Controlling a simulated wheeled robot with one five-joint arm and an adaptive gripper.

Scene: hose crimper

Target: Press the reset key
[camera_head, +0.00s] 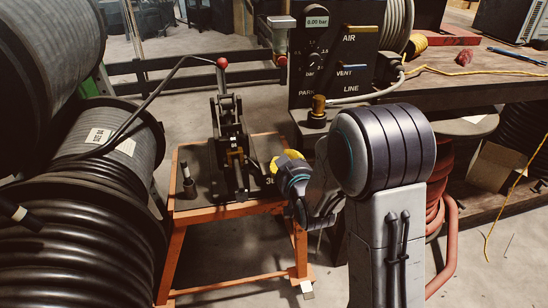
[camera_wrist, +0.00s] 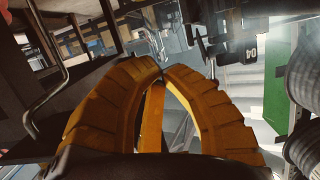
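No part that I can surely call the reset key shows in either view. A dark control panel (camera_head: 335,60) at upper middle carries a 0.00 bar display (camera_head: 317,21) and the words AIR, VENT, PARK and LINE. The black hose crimper (camera_head: 231,150) stands on an orange-framed bench (camera_head: 222,213), its lever ending in a red ball (camera_head: 221,63). My gripper (camera_head: 283,160) is at the bench's right edge, right of the crimper and below the panel. In the wrist view its yellow fingers (camera_wrist: 162,72) meet at the tips, with nothing seen between the tips.
Large hose reels (camera_head: 105,150) fill the left side. A yellow-topped fitting (camera_head: 318,108) stands at the panel's foot. A wooden workbench (camera_head: 480,75) with a yellow cord is at right. In the wrist view a black part marked 04 (camera_wrist: 250,55) lies beyond my fingers.

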